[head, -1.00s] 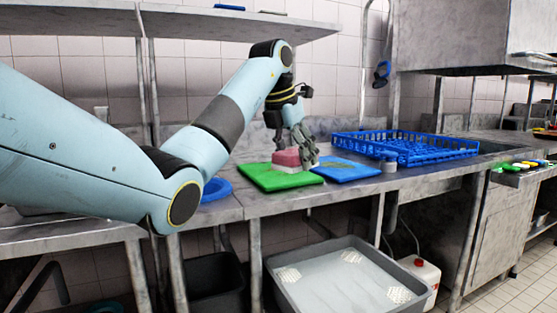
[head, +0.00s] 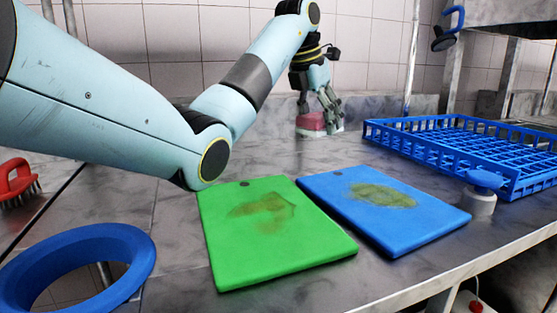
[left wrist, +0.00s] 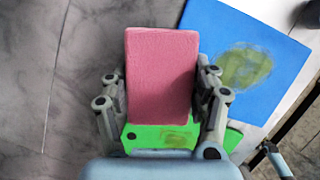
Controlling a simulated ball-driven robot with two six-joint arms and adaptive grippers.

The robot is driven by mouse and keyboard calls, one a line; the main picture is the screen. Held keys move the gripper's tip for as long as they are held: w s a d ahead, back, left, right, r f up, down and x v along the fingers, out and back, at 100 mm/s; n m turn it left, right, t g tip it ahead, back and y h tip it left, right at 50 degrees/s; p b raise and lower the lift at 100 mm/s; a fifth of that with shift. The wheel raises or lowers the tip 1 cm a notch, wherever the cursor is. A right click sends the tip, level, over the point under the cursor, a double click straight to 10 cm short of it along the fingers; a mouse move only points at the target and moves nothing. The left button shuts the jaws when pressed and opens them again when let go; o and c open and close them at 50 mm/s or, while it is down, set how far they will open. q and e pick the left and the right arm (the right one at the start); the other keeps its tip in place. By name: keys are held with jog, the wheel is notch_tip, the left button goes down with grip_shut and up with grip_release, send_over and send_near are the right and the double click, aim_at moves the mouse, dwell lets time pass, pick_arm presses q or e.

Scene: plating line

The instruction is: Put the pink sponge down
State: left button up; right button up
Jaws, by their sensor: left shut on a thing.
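The pink sponge (head: 311,122), with a white underside, is between the fingers of my left gripper (head: 328,103) near the back of the steel counter. In the left wrist view the sponge (left wrist: 162,75) fills the space between the fingers, and the gripper (left wrist: 163,100) is shut on it. In the head view it appears behind the two boards, close to the wall. I cannot tell whether its underside touches the counter. My right gripper is not in view.
A stained green board (head: 270,260) and a stained blue board (head: 420,220) lie side by side. A blue rack (head: 455,155) stands right, with a blue-knobbed grey object (head: 481,202) in front. A blue ring (head: 135,255) and red brush (head: 14,180) are left. Counter behind the boards is clear.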

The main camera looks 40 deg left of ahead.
pick_arm(q)
send_over(276, 169)
jog(key=f, duration=0.6)
jog(key=shift+s+f+b, duration=0.25)
jog(key=shift+s+b, duration=0.05)
jog(key=shift+s, duration=0.1)
jog(key=shift+s+a+f, duration=0.1)
jog(key=shift+a, duration=0.1)
notch_tip(276, 169, down, 4)
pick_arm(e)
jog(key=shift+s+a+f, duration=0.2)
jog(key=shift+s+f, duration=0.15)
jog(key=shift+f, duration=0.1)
pick_arm(q)
jog(key=shift+f, duration=0.15)
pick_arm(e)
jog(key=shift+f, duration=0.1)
pick_arm(q)
jog(key=o, duration=1.2)
jog(key=shift+o, duration=0.2)
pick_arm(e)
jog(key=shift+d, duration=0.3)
